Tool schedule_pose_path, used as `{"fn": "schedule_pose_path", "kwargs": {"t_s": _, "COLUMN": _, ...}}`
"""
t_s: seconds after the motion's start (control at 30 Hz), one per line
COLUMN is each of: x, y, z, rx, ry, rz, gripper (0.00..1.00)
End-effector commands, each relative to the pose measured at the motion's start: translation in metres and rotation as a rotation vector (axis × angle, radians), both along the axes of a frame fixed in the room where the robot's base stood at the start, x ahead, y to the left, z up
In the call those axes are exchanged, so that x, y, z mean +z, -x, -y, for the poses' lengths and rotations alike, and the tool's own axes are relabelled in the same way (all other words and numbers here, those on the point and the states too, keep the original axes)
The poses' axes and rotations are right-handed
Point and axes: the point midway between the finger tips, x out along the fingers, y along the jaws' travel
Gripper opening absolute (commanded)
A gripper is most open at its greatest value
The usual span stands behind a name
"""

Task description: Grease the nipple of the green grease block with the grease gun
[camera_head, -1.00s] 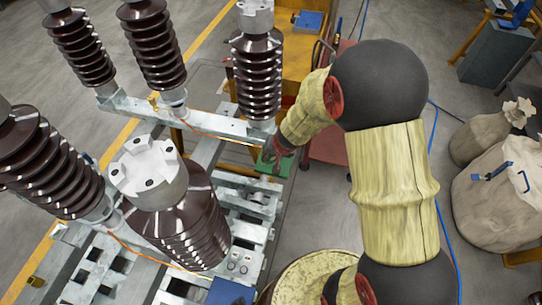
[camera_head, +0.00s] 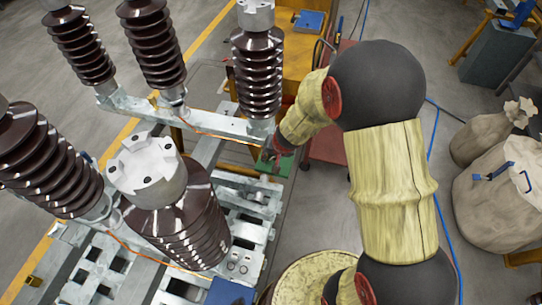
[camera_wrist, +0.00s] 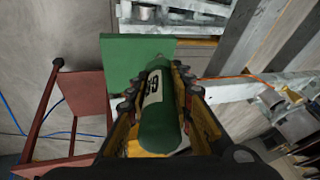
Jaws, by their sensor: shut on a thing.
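The green grease block (camera_wrist: 124,60) fills the upper middle of the wrist view, just beyond my gripper. In the head view the green block (camera_head: 284,166) shows partly behind my arm, at the right edge of the steel frame. My gripper (camera_wrist: 160,85) is shut around a green cylinder with a pale label, the grease gun (camera_wrist: 158,125), which points toward the block. In the head view my gripper (camera_head: 268,155) is small and close to the block. The nipple and the gun's tip are hidden, so I cannot tell whether they touch.
Brown ribbed insulators (camera_head: 258,75) stand on the steel frame (camera_head: 225,125) at the left. Wrapped sacks (camera_head: 495,200) stand at the far right.

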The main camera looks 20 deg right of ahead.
Motion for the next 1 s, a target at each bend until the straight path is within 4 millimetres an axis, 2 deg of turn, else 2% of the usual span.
{"fn": "schedule_pose_path", "kwargs": {"t_s": 0.4, "x": -0.0080, "y": -0.0039, "z": -0.0007, "rx": 0.000, "ry": 0.000, "rz": 0.001, "gripper": 0.00}}
{"fn": "schedule_pose_path", "kwargs": {"t_s": 1.0, "x": -0.0089, "y": -0.0046, "z": -0.0008, "rx": 0.000, "ry": 0.000, "rz": 0.001, "gripper": 0.00}}
